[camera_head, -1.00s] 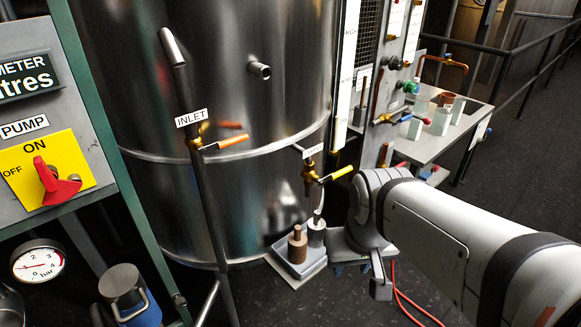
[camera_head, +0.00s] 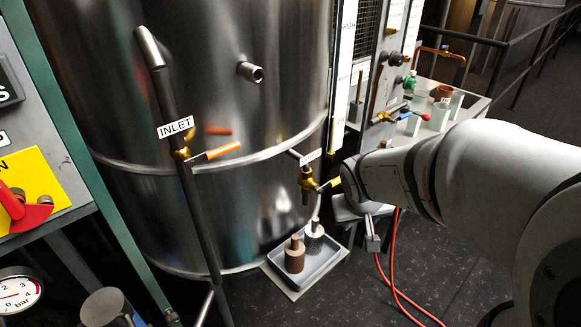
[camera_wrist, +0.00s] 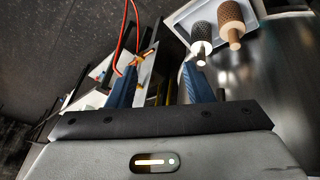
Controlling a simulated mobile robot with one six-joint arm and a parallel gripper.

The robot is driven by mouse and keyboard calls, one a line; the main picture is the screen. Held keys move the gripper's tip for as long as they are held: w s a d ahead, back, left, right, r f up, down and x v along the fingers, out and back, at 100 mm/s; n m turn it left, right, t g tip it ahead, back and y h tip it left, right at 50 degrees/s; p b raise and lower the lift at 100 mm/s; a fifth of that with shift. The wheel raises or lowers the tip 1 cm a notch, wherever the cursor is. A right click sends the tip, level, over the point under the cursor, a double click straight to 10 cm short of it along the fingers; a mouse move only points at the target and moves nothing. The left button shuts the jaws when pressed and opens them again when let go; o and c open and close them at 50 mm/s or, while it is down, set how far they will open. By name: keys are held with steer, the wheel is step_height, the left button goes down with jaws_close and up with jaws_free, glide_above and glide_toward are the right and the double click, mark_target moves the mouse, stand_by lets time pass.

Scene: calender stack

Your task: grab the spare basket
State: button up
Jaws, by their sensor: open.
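A grey tray (camera_head: 297,289) stands on the floor at the foot of the steel tank. It holds two upright cylinders with thin stems: a brown one (camera_head: 294,259) and a silver mesh-like one (camera_head: 314,240). I cannot tell for certain which is the spare basket; both look like strainer baskets. In the wrist view, the silver one (camera_wrist: 202,36) and the brown one (camera_wrist: 233,18) show at the upper right. My gripper (camera_wrist: 159,70) is open, with blue fingers apart and nothing between them. In the head view, my gripper (camera_head: 372,240) is right of the tray, apart from both cylinders.
The large steel tank (camera_head: 225,90) stands behind the tray. A yellow-handled valve (camera_head: 308,184) juts out above the silver cylinder. The inlet pipe (camera_head: 190,190) is to the left. A red hose (camera_head: 390,275) lies on the right. Dark floor is clear at front right.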

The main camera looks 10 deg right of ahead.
mark_target(317, 222)
steer(key=w+a+f+n+y+b, duration=0.1)
steer(key=w+f, duration=0.5)
steer(key=f, duration=0.1)
steer(key=w+a+f+n+t+y+b, duration=0.1)
steer(key=w+a+f+b, duration=0.1)
steer(key=w+f, duration=0.4)
steer(key=w+a+f+t+y+b, duration=0.1)
steer(key=w+a+f, duration=0.1)
steer(key=w+f, duration=0.3)
steer(key=shift+w+a+f+n+y, duration=0.1)
steer(key=shift+w+f+n+y, duration=0.1)
steer(key=shift+f, duration=0.5)
steer(key=shift+w+a+f+n+y, duration=0.1)
steer(key=shift+w+f+n+y, duration=0.1)
steer(key=shift+f, duration=0.5)
steer(key=shift+r, duration=0.15)
steer(key=shift+c, duration=0.5)
jaws_close()
